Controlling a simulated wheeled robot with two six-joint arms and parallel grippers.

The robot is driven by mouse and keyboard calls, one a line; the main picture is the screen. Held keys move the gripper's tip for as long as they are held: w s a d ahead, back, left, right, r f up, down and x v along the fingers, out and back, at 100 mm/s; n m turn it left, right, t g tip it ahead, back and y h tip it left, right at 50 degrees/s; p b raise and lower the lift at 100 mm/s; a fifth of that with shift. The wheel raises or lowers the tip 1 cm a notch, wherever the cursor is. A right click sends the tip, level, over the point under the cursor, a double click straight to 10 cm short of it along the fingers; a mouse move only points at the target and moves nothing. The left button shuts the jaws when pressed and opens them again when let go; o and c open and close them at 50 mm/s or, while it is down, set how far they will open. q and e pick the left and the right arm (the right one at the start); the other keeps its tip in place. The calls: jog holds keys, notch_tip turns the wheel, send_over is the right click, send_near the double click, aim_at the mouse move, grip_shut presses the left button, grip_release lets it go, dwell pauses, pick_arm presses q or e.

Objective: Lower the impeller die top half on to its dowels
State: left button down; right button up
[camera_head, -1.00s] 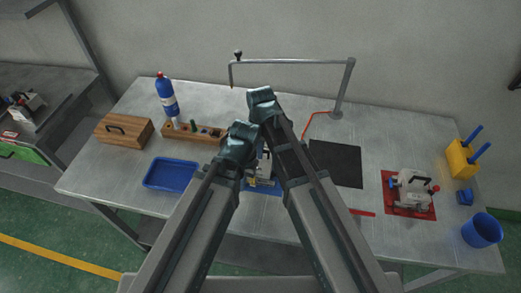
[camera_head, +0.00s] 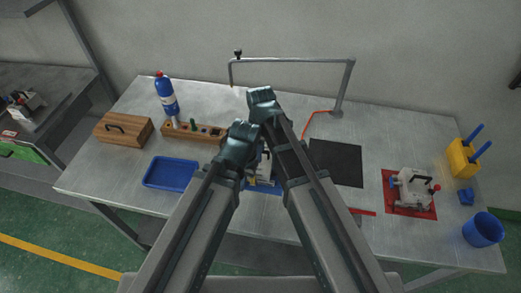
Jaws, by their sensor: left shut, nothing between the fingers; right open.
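My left gripper (camera_head: 240,138) is shut and empty over the middle of the bench. My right gripper (camera_head: 262,96) is open, just above and right of it in the picture. My forearms and grippers cover most of a metallic block (camera_head: 265,168) on a blue mat (camera_head: 263,188), with a little yellow at its front. I cannot tell whether this is the impeller die, or see its top half or dowels. Another metallic fixture (camera_head: 413,188) with blue and red knobs sits on a red mat (camera_head: 391,207) at the right, apart from both grippers.
A pipe frame (camera_head: 295,61) spans the back. A black mat (camera_head: 335,163) is bare. Left are a blue tray (camera_head: 171,173), wooden box (camera_head: 123,130), bottle (camera_head: 166,97) and wooden rack (camera_head: 180,131). Right are a yellow holder (camera_head: 461,160) and blue cup (camera_head: 482,230).

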notch_tip(320, 180, up, 14)
jog(key=p, duration=1.3)
jog(key=shift+f, duration=0.2)
jog(key=s+d+m, duration=0.4)
jog(key=d+m, duration=0.4)
jog(key=s+d+m, duration=0.3)
jog(key=d+m, duration=0.5)
jog(key=d, duration=0.1)
jog(key=s+a+f+n+h+b, duration=0.1)
jog(key=s+a+f+n+b, duration=0.3)
jog(key=a+f+b, duration=0.6)
jog(key=shift+s+a+f, duration=0.2)
jog(key=shift+s+a, duration=0.3)
jog(key=shift+s, duration=0.5)
